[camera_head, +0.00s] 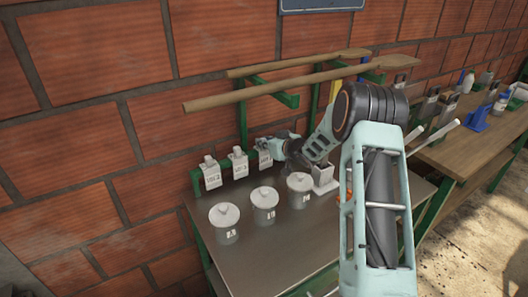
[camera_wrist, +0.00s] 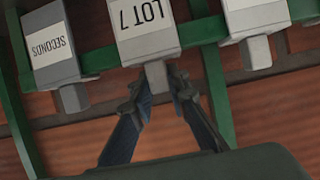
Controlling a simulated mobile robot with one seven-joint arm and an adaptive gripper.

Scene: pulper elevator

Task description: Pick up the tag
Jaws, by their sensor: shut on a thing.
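A white tag marked LOT 7 (camera_wrist: 145,30) hangs at the green rail in the middle of the wrist view, with a grey knob at its end. My gripper (camera_wrist: 163,92) has its two fingertips closed about this knob.
Two more tags (camera_head: 211,173) (camera_head: 238,163) hang left of my gripper. Below, three lidded canisters (camera_head: 225,220) (camera_head: 264,203) (camera_head: 299,188) stand on a metal table (camera_head: 270,255). Wooden paddles (camera_head: 270,88) lie above on green brackets. A brick wall is behind.

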